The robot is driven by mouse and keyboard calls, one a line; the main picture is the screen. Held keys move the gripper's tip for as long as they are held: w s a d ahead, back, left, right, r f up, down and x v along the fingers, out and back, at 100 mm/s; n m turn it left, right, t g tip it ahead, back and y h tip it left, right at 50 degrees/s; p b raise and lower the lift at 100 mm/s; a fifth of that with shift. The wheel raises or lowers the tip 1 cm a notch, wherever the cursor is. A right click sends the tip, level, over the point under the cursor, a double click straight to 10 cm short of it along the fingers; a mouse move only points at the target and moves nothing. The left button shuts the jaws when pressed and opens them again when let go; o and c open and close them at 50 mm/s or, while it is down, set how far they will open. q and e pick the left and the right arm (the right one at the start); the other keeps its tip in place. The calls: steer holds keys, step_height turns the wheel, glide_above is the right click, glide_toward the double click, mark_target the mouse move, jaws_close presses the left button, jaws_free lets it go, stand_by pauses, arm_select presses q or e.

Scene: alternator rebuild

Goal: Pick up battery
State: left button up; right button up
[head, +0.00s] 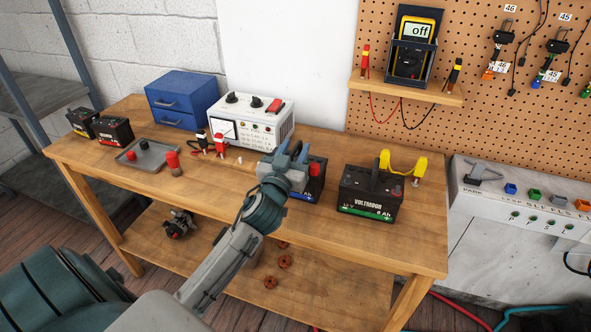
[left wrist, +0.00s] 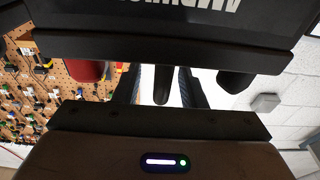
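A dark battery (head: 313,187) with a red terminal cap stands upright on the wooden bench, partly hidden behind my left gripper (head: 293,150). In the left wrist view, the battery's black face (left wrist: 170,18) with white lettering fills the top. Its black handle shows between the blue-lined fingers of my left gripper (left wrist: 160,88). Light gaps show on both sides of the handle, so the fingers are apart. I cannot tell whether either finger touches it. Another battery (head: 368,196), marked VOLTMOOR, stands to the right with a yellow clamp. My right gripper is not in view.
On the bench (head: 225,187) stand a white charger unit (head: 250,122), a blue drawer box (head: 182,97) and a grey tray (head: 150,158). Two small batteries (head: 112,131) stand at the far left. A pegboard (head: 480,110) rises behind.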

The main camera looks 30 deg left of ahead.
arm_select(q)
steer(key=shift+w+a, duration=0.1)
steer(key=shift+w, duration=0.45)
steer(key=shift+s, duration=0.1)
jaws_close()
stand_by(0.9)
steer(key=shift+r, duration=0.15)
